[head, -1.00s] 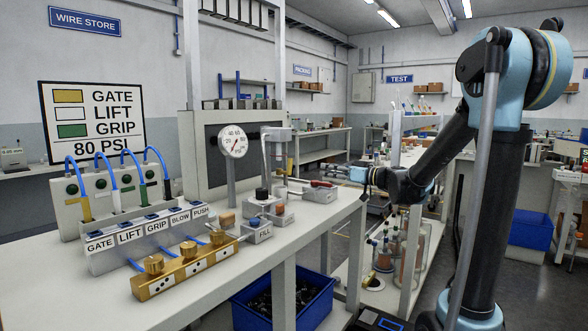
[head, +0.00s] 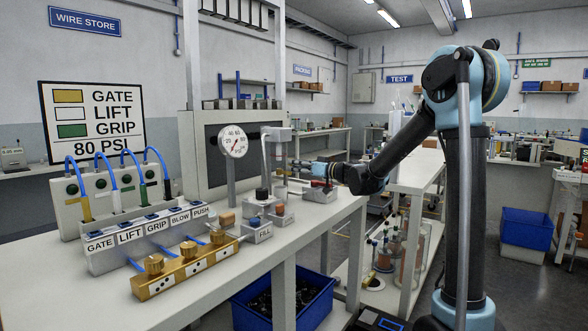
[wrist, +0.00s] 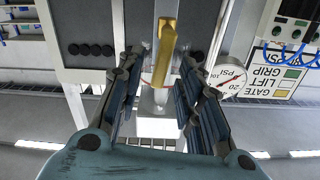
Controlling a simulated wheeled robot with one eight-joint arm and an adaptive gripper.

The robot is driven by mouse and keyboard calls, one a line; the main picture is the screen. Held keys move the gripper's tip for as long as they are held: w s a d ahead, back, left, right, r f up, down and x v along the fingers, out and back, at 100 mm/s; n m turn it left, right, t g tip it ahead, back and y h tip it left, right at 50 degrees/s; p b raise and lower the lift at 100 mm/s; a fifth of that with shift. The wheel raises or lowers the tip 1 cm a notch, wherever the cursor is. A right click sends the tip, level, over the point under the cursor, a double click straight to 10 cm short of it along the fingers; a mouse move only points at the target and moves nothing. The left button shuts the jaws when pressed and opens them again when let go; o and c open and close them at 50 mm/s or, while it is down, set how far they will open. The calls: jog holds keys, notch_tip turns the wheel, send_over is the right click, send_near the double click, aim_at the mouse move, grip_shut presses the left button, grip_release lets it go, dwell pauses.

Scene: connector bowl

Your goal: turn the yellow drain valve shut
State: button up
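The yellow drain valve handle (wrist: 166,42) shows in the wrist view as an upright bar in front of a grey pipe. My gripper (wrist: 160,66) is open, with one finger on each side of the handle's line. A gap shows between each finger and the handle, so I see no contact. In the head view my gripper (head: 302,164) reaches left over the bench, by the grey pipe at the panel. The handle cannot be made out there behind the gripper.
The pressure gauge (head: 233,141) stands left of my gripper on a post. The brass manifold (head: 187,265) and labelled valve row (head: 150,233) are at the bench's front left. A blue bin (head: 285,303) is below.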

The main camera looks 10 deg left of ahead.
jog(key=shift+x, duration=1.1)
grip_shut()
jog(key=shift+w+d+m, duration=0.1)
jog(key=shift+m, duration=0.2)
jog(key=shift+w+d+f+m, duration=0.2)
jog(key=shift+w+f+m, duration=0.35)
jog(key=shift+m, duration=2)
jog(key=shift+w+d+f+m, duration=0.2)
jog(key=shift+w+f+m, duration=0.35)
jog(key=shift+m, duration=2.05)
jog(key=shift+w+d+f+m, duration=0.3)
jog(key=shift+f+m, duration=0.4)
jog(key=shift+m, duration=1.85)
jog(key=shift+a, duration=0.1)
